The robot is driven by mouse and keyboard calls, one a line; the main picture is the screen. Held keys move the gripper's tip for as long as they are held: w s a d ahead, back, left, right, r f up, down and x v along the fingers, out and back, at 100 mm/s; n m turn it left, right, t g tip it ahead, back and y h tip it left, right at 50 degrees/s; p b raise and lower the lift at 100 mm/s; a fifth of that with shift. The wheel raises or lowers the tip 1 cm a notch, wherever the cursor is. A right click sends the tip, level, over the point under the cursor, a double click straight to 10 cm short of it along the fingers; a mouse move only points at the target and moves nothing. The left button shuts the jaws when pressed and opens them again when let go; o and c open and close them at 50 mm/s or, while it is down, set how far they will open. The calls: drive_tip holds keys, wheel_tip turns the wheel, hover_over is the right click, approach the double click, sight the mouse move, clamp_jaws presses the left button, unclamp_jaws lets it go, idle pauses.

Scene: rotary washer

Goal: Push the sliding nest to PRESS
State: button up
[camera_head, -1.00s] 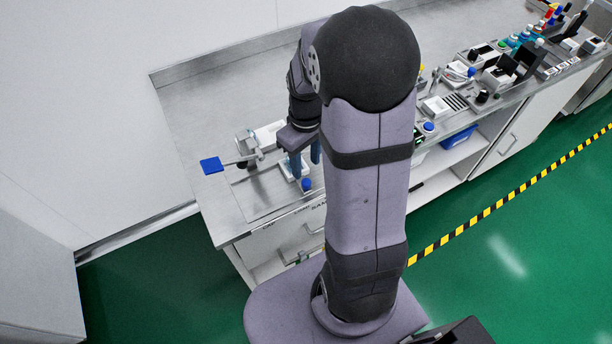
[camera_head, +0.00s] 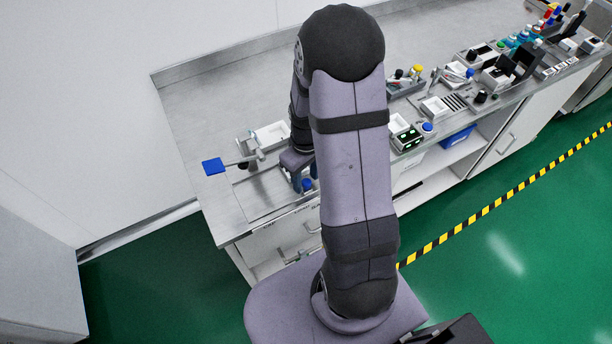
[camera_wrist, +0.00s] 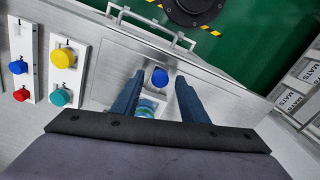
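The sliding nest shows in the wrist view as a small pale block (camera_wrist: 152,98) with a round blue knob (camera_wrist: 160,77) and a teal round part (camera_wrist: 146,109) behind it. In the head view the blue knob (camera_head: 308,184) is near the bench's front edge; the nest is mostly hidden by my arm. My gripper (camera_wrist: 160,75) is open, with one blue finger on each side of the nest and knob. Gaps show between the fingers and the knob. Contact with the nest cannot be told. No PRESS label is readable.
Coloured buttons (camera_wrist: 62,57) sit left in the wrist view. The bench's back left is clear.

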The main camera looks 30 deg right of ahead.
drive_tip(key=shift+c, duration=0.2)
clamp_jaws()
drive_tip(key=d, duration=0.7)
drive_tip(key=shift+a, duration=0.1)
drive_tip(key=shift+o, duration=0.2)
unclamp_jaws()
wheel_tip(320, 180, up, 7)
drive_tip(key=b, duration=0.1)
drive_tip(key=shift+r+b, duration=0.2)
drive_tip(key=shift+b, duration=0.2)
